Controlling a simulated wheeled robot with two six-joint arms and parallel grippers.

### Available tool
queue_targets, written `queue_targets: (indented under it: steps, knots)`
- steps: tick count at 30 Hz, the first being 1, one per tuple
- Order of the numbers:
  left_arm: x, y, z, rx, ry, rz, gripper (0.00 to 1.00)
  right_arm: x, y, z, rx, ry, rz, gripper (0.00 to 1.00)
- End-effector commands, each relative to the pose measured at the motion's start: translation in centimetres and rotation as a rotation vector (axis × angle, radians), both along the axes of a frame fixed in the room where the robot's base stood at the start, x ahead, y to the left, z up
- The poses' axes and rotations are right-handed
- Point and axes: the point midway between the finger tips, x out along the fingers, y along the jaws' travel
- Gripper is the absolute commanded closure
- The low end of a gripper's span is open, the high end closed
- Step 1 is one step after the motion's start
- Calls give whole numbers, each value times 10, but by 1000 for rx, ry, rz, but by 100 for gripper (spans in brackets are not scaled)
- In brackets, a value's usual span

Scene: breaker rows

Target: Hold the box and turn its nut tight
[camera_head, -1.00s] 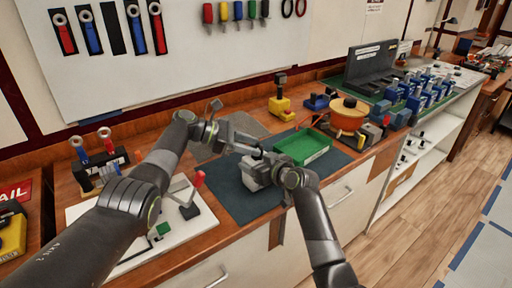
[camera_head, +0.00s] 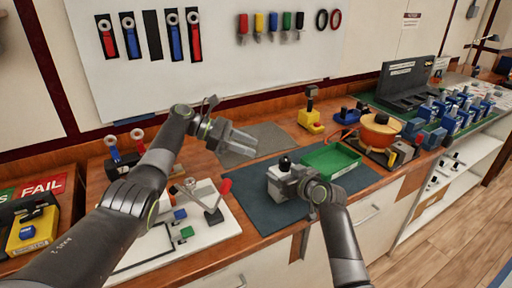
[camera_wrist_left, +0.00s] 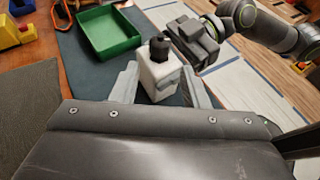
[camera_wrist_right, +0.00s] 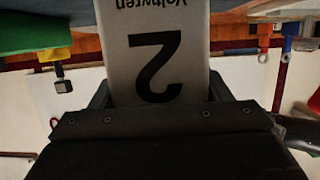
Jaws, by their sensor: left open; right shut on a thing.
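The pale box (camera_head: 280,183) is upright over the dark blue mat (camera_head: 245,208), with the black nut (camera_head: 284,163) on top. The box also shows in the left wrist view (camera_wrist_left: 160,82), with the nut (camera_wrist_left: 159,48) up. My right gripper (camera_head: 303,184) is shut on the box from the right. In the right wrist view the box (camera_wrist_right: 155,50) shows a large 2, upside down. My left gripper (camera_head: 243,141) is open and empty, above and left of the box, apart from the nut. I cannot tell how tightly the nut sits.
A green tray (camera_head: 333,160) stands right behind the box. An orange pot (camera_head: 380,130) and a yellow-based tool (camera_head: 311,120) are farther back. A white board with a red-handled clamp (camera_head: 217,200) lies to the left. A grey mat (camera_head: 262,140) is bare behind.

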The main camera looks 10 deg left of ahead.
Motion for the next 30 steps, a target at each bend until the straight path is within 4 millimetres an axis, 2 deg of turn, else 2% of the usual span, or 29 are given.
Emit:
queue_targets:
  steps: [5,17,24,30]
  knots:
    - [-5,-15,2,88,-163,-107,59,0,0,0,1,-1,0,66]
    - [-20,-57,14,451,-823,-623,59,0,0,0,1,-1,0,66]
    - [-25,-72,32,649,-1163,-971,59,0,0,0,1,-1,0,66]
    - [-30,-79,53,798,-1388,-1274,59,0,0,0,0,-1,-1,66]
